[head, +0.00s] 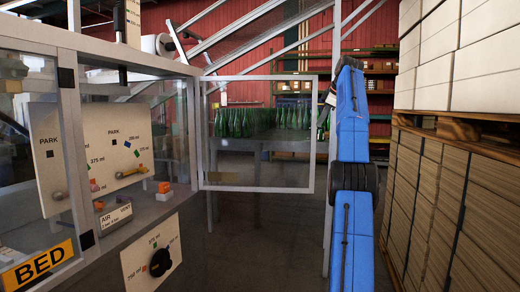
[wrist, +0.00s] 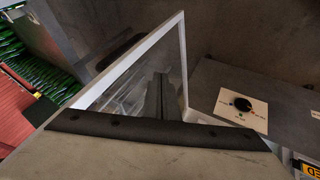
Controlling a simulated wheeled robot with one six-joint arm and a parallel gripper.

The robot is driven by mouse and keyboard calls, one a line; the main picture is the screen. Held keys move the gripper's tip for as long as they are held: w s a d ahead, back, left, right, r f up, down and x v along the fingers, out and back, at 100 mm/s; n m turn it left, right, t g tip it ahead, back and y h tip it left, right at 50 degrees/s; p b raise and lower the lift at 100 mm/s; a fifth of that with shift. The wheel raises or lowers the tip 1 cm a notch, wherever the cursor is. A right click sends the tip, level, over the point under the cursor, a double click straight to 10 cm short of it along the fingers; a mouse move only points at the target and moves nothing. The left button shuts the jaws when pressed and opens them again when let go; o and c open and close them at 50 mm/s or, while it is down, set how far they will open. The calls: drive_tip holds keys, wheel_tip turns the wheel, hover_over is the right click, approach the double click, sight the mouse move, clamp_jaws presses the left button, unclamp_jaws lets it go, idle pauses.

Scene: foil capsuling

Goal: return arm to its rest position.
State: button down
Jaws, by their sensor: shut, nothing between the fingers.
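In the wrist view my gripper (wrist: 161,80) shows as a narrow dark upright shape beyond the grey plate and black bolted strip at the bottom. Its fingers are together with nothing between them. The white-framed door (wrist: 181,60) shows behind it there; I cannot tell the gap between them. In the head view the gripper is not clearly made out near the arm's top.
The machine cabinet with dial panels (head: 150,250) and a BED sign (head: 38,266) stands at the left. The open door (head: 258,188) juts out from it. Stacked cartons (head: 430,190) on pallets rise close at my arm's right. Green bottles (head: 262,122) stand on a table behind.

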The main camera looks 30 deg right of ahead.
drive_tip(key=w+a+m, duration=0.2)
drive_tip(key=a, duration=1.7)
drive_tip(key=s+a+f+m+g, duration=0.1)
drive_tip(key=s+a+f, duration=0.2)
drive_tip(key=a, duration=0.4)
drive_tip(key=s+a+f+m+y, duration=0.1)
drive_tip(key=s+a+f, duration=0.15)
drive_tip(key=a, duration=0.35)
drive_tip(key=s+a+f+m+g, duration=0.1)
drive_tip(key=s+a+f, duration=0.1)
drive_tip(key=s+a, duration=0.35)
drive_tip(key=s+a+f+m, duration=0.1)
drive_tip(key=s+a+f, duration=1.1)
drive_tip(key=a+f, duration=0.2)
drive_tip(key=s+a+f, duration=0.3)
drive_tip(key=s+f, duration=0.5)
drive_tip(key=f, duration=0.2)
drive_tip(key=s+a+f+m, duration=0.1)
drive_tip(key=s+a+f, duration=0.2)
drive_tip(key=s+f, duration=0.6)
wheel_tip(320, 180, down, 2)
drive_tip(key=shift+g, duration=0.3)
